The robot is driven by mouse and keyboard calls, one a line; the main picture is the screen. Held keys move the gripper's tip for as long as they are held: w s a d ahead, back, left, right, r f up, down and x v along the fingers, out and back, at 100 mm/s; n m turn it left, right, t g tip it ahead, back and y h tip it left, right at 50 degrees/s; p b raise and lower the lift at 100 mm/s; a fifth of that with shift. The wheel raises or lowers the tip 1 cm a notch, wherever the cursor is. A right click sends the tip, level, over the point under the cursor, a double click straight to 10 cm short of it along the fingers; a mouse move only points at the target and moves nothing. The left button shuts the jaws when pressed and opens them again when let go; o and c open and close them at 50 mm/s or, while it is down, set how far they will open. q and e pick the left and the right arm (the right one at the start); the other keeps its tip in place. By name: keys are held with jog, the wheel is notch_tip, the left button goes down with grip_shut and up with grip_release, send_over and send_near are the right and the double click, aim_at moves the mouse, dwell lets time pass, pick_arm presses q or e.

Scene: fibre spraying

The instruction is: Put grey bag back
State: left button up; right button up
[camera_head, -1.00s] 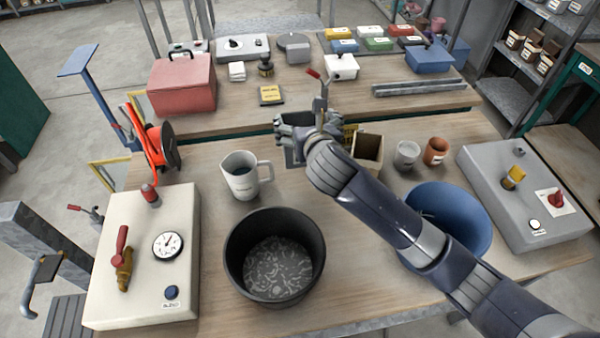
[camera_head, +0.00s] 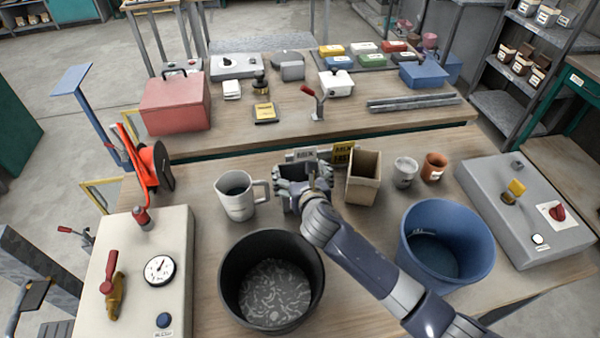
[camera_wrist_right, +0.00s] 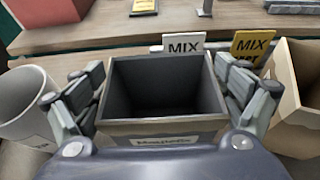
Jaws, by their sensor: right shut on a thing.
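The grey bag is an open-topped, dark grey, box-like bag with a label on its front, and it stands upright in the right wrist view (camera_wrist_right: 163,127). My right gripper (camera_wrist_right: 160,82) is shut on it, with fingers along its left and right sides. In the head view the right gripper (camera_head: 303,188) is at the middle of the near table, between the white mug (camera_head: 238,196) and the tan bag (camera_head: 363,180). The hand hides most of the grey bag there. I cannot tell whether its base touches the table. My left gripper is not in view.
A white MIX sign (camera_wrist_right: 184,43) and a yellow MIX sign (camera_wrist_right: 251,45) stand behind the bags. A black bucket (camera_head: 271,240) and a blue bucket (camera_head: 447,240) are nearer. Small white (camera_head: 404,172) and brown (camera_head: 434,167) cups stand right of the tan bag.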

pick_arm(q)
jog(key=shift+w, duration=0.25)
pick_arm(e)
jog(key=shift+f, duration=0.15)
jog(key=o, duration=1.7)
jog(key=shift+c, duration=0.2)
pick_arm(q)
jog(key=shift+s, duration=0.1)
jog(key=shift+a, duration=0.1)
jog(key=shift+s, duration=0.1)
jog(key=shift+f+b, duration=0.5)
jog(key=shift+b, duration=0.05)
pick_arm(e)
jog(key=v, duration=1.2)
